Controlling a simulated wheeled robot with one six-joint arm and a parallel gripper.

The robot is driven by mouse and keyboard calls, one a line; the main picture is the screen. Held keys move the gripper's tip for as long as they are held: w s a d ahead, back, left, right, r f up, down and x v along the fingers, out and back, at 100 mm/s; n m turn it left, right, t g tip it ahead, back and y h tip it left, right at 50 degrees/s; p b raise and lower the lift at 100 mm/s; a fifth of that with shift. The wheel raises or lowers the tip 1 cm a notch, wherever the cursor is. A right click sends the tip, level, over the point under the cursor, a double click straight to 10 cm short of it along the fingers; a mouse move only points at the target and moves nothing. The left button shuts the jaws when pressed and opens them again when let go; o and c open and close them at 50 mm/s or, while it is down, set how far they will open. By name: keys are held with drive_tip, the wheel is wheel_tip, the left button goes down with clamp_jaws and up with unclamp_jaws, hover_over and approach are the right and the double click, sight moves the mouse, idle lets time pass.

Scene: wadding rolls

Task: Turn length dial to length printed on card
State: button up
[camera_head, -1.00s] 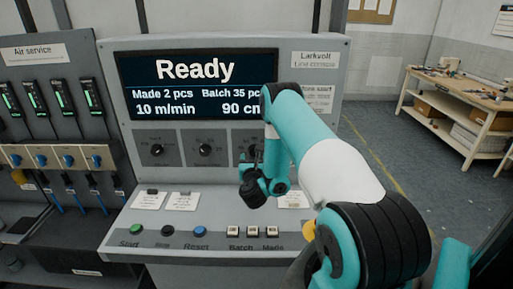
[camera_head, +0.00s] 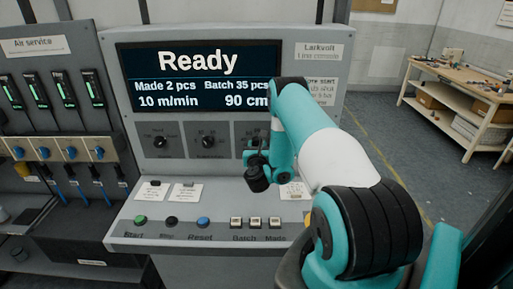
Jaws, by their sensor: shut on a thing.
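The grey control console carries a row of dials under its screen (camera_head: 195,80). The screen reads Ready, Made 2 pcs, Batch 35 pcs, 10 m/min and 90 cm. The left dial (camera_head: 159,142) and the middle dial (camera_head: 207,142) are in plain sight. The third dial, at the right under the 90 cm reading, is mostly hidden by my arm. My gripper (camera_head: 254,152) is at that third dial and shut on it; the fingertips are hard to make out. White cards (camera_head: 186,192) lie on the sloped desk; their print is too small to read.
Below the cards are a green Start button (camera_head: 140,220), a dark button, a blue Reset button (camera_head: 203,222) and the Batch and Made counters (camera_head: 254,223). An air service panel (camera_head: 52,100) stands at the left. A workbench (camera_head: 468,85) stands at the back right.

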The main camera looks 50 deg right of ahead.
drive_tip(key=shift+s, duration=0.1)
drive_tip(key=shift+d+r+n+b, duration=0.1)
drive_tip(key=shift+n+b, duration=0.45)
drive_tip(key=shift+n, duration=7.25)
drive_tip(key=o, duration=0.9)
